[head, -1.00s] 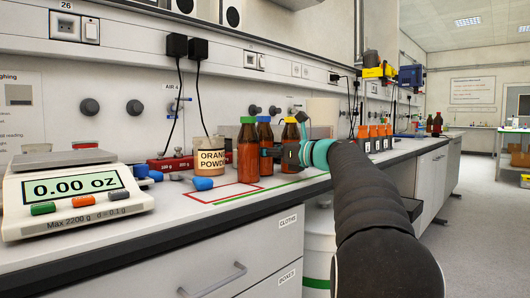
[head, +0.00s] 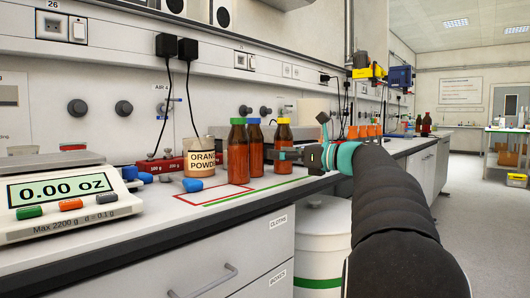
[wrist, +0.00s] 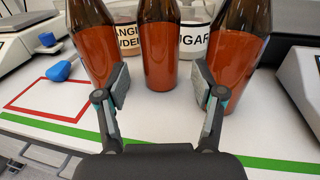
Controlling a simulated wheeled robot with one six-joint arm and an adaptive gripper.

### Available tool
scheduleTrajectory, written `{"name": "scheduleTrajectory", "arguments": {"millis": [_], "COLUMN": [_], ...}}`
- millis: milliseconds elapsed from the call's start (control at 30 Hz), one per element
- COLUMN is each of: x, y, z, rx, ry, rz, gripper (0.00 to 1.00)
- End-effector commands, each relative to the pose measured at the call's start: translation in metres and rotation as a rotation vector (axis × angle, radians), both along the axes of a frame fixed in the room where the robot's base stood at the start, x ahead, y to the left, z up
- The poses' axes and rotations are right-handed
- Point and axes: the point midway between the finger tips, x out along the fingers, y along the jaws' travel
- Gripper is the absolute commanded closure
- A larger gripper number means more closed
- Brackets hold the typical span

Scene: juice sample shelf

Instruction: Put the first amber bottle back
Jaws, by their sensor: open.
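Three amber bottles with red-brown contents stand upright close together on the bench: one with a green cap (head: 238,155), one with a blue cap (head: 254,150) and one with a yellow cap (head: 283,142). My gripper (head: 288,154) is at the yellow-capped bottle's right side in the head view. In the wrist view my gripper (wrist: 162,85) is open and empty, its fingers spread in front of a left bottle (wrist: 98,50), a middle bottle (wrist: 160,50) and a right bottle (wrist: 235,45). Their caps are out of that view. I cannot tell whether the fingers touch the outer bottles.
A red outline (head: 183,200) and a green line (head: 285,184) mark the white bench. An orange powder tub (head: 200,164), blue stopper (head: 193,185) and scale (head: 62,200) are left.

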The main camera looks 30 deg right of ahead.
Motion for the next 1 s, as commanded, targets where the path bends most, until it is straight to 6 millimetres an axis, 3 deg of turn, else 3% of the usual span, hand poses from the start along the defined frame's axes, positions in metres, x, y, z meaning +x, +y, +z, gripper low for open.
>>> {"name": "scheduleTrajectory", "arguments": {"millis": [100, 300, 1000], "x": [-0.017, -0.031, -0.032], "y": [-0.01, -0.018, -0.019], "z": [0.001, 0.0, 0.0], "rx": [0.0, 0.001, 0.0], "ry": [0.0, 0.001, 0.0], "rz": [-0.003, 0.0, 0.001], "gripper": [0.32, 0.32, 0.32]}}
